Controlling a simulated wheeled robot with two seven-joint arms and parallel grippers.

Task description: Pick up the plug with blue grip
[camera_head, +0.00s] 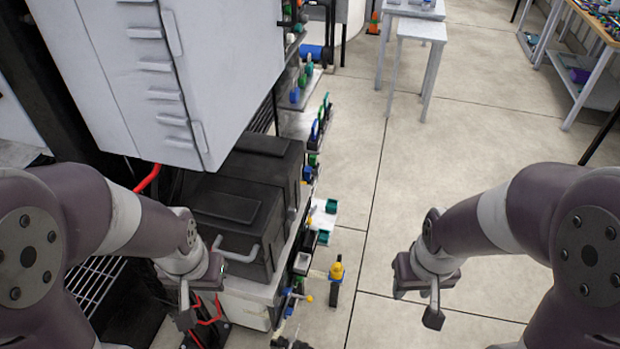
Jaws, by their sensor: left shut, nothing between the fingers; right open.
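Several small blue parts show along the equipment's right side. One upright blue-topped piece (294,95) stands on a shelf at the upper middle. A blue ring-like piece (315,130) stands lower down, beside a green one. Another small blue part (287,292) is near the bottom. They are too small to tell which is the plug with the blue grip. My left gripper (201,300) is shut and empty, left of these parts, by the black cases. My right gripper (417,304) is open and empty above the floor, well to their right.
A white cabinet (200,60) and black cases (240,205) fill the left side. A yellow-topped piece (336,270) stands right of the manifold parts. A small white table (421,32) and a workbench (598,30) stand farther back. The tiled floor between is clear.

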